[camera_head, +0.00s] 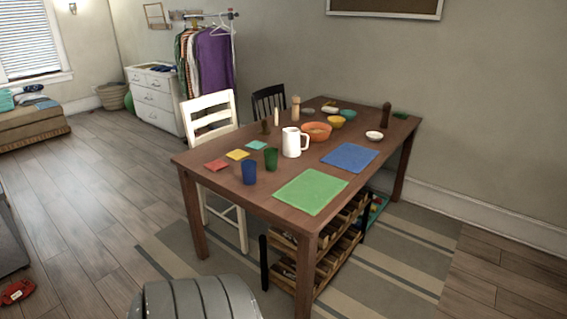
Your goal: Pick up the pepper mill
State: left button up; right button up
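A dark brown, mill-shaped object (386,116) stands upright near the right edge of the wooden table (240,193), beyond a small white bowl (374,135). A lighter wooden, mill-shaped object (295,108) stands upright towards the far left side, behind the orange bowl (317,131). From their shape and colour I take the dark one for the pepper mill, but I cannot be certain at this size. Neither of my grippers is in view, and nothing touches either object.
A white pitcher (291,143), blue cup (249,171) and green cup (271,159) stand left of centre. Green (311,192) and blue (350,157) mats lie bare. A white chair (209,120) and black chair (268,101) line the far side. Wooden crates (334,245) sit underneath.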

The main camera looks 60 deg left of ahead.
aim_at(384, 123)
jog(key=u, duration=1.75)
